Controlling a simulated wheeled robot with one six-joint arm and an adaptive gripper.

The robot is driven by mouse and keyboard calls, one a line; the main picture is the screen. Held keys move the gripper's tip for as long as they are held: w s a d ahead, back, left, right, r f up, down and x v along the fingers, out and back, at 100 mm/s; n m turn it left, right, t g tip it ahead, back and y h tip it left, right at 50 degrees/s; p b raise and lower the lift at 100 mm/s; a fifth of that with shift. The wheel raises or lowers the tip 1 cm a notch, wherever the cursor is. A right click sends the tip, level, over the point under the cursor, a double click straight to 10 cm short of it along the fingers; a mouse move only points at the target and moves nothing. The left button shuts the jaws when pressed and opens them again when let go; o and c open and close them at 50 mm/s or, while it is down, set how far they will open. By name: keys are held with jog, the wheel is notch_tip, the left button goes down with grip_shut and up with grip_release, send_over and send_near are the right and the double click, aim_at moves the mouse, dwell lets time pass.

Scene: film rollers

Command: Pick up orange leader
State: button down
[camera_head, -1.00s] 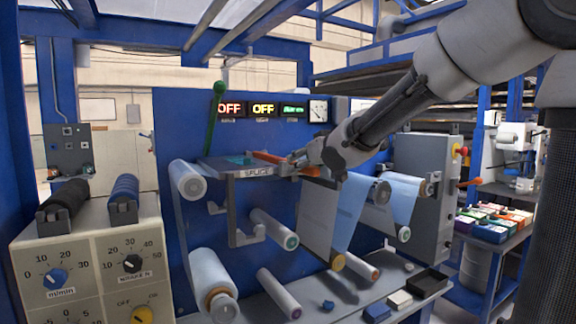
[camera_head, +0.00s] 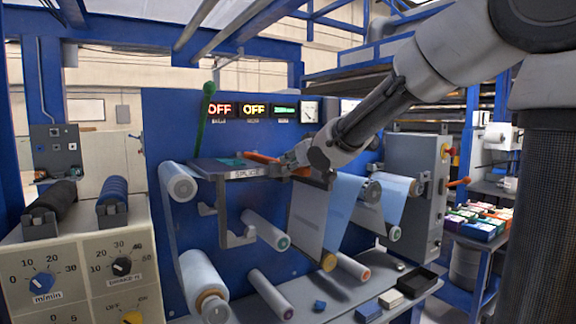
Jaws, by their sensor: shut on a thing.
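The orange leader (camera_head: 262,158) is a flat orange strip at the splice table (camera_head: 243,175), a grey shelf marked SPLICE on the blue machine panel. One orange part lies along the back right of the table. Another orange part (camera_head: 302,172) shows at its right end, just under my gripper. My gripper (camera_head: 289,161) is at the right end of the table, reached in from the upper right, and is shut on the orange leader. The fingertips are small and partly merge with the orange, so the exact grip point is hard to see.
Film rollers (camera_head: 180,182) project from the panel, with a blue film web (camera_head: 342,212) below my wrist. A green-knobbed lever (camera_head: 205,118) stands behind the table. A control console (camera_head: 78,274) is at front left. A lower shelf holds a black tray (camera_head: 418,282) and small blocks.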

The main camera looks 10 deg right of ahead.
jog(key=shift+s+d+r, duration=0.1)
jog(key=shift+s+r, duration=0.05)
jog(key=shift+r, duration=0.3)
notch_tip(320, 180, up, 11)
jog(key=s+d, duration=0.3)
jog(key=s, duration=0.6)
jog(key=s+d, duration=0.3)
jog(key=s, duration=0.6)
jog(key=shift+s+f, duration=0.3)
jog(key=shift+s, duration=0.05)
jog(key=shift+r, duration=0.1)
jog(key=shift+r, duration=2.45)
